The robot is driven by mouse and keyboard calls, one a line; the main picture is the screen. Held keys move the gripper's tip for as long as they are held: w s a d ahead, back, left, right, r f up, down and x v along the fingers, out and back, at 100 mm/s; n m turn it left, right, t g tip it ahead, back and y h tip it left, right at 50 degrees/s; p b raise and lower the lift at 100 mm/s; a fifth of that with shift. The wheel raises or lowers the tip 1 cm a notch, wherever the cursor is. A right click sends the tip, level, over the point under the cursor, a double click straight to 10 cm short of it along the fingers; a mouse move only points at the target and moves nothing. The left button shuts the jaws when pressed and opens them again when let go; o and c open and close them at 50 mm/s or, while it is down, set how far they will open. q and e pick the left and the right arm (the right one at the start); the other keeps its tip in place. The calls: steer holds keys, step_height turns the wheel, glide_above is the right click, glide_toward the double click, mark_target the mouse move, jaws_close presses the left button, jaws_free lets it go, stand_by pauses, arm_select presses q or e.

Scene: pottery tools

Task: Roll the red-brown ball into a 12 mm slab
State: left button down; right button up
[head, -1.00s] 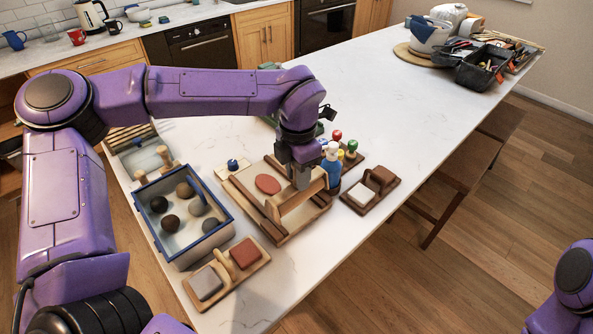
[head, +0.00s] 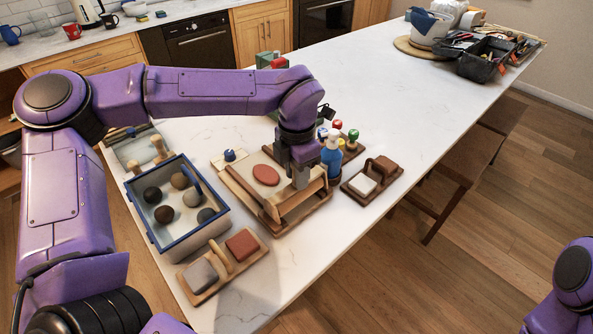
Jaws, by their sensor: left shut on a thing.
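The red-brown clay (head: 265,175) is a flat, roundish slab lying on a wooden board (head: 243,192) in the head view. My left gripper (head: 300,178) is over the right part of this board, to the right of the clay. It is shut on a pale wooden rolling tool (head: 297,203), which lies across the board's near right side and looks apart from the clay. The fingertips and grasped part are partly hidden. My right gripper is out of view.
A blue-rimmed box (head: 178,245) of several dark and brown balls stands left of the board. A tray with grey and red-brown blocks (head: 242,243) is in front. A blue bottle (head: 331,156) and a small tray (head: 378,192) are close on the right.

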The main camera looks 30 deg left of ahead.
arm_select(q)
steer(key=shift+f, duration=0.15)
steer(key=c, duration=0.8)
jaws_free()
steer(key=shift+o, duration=0.2)
step_height(320, 180, up, 10)
steer(key=shift+f+b, duration=0.25)
steer(key=shift+b, duration=0.5)
steer(key=shift+r, duration=0.55)
